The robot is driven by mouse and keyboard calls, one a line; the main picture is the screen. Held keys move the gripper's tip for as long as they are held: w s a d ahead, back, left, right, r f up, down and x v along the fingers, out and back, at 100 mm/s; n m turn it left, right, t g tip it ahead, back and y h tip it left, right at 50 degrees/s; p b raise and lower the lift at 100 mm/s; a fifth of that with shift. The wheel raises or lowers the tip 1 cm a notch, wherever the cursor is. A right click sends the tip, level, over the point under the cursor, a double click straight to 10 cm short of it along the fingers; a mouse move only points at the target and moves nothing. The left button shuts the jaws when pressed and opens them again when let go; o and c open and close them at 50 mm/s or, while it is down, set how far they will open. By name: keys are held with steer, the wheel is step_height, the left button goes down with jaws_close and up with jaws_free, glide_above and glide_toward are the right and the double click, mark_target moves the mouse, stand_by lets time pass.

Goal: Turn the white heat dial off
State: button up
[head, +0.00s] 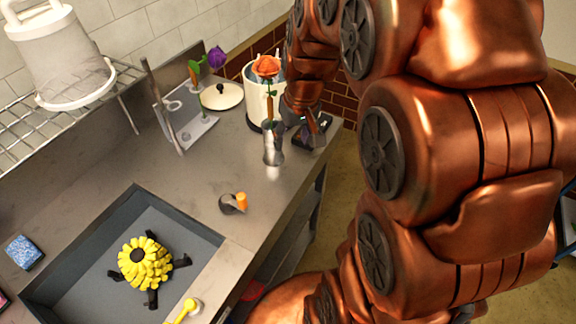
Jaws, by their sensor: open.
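The white heat dial cannot be made out in the head view. A cream-white round pot (256,88) with a dark base stands at the back of the counter, partly covered by my arm. My gripper (304,130) points down at the counter's right edge, just right of a metal vase (273,148). Its fingers look apart, with nothing clearly between them. A dark flat device (325,122) lies under and beside the fingers. I cannot tell whether they touch it.
A rack (196,132) with a purple flower (217,58) and a round lid (222,96) stand further left. A small orange-and-grey item (240,201) lies mid-counter.

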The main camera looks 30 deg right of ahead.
steer(key=s+a+g, duration=0.1)
steer(key=s+a, duration=0.3)
steer(key=s, duration=0.2)
steer(key=shift+a+f+b, duration=0.3)
steer(key=shift+f+b, duration=0.1)
steer(key=shift+b, duration=0.05)
steer(key=shift+s, duration=0.1)
steer(key=s+a+g, duration=0.1)
steer(key=s+a, duration=0.1)
steer(key=s, duration=0.5)
steer(key=s+a+n+g, duration=0.1)
steer(key=s+a, duration=0.2)
steer(key=s, duration=0.5)
steer(key=shift+s+f+n+g, duration=0.25)
steer(key=shift+s+n+g, duration=0.05)
steer(key=shift+g, duration=0.1)
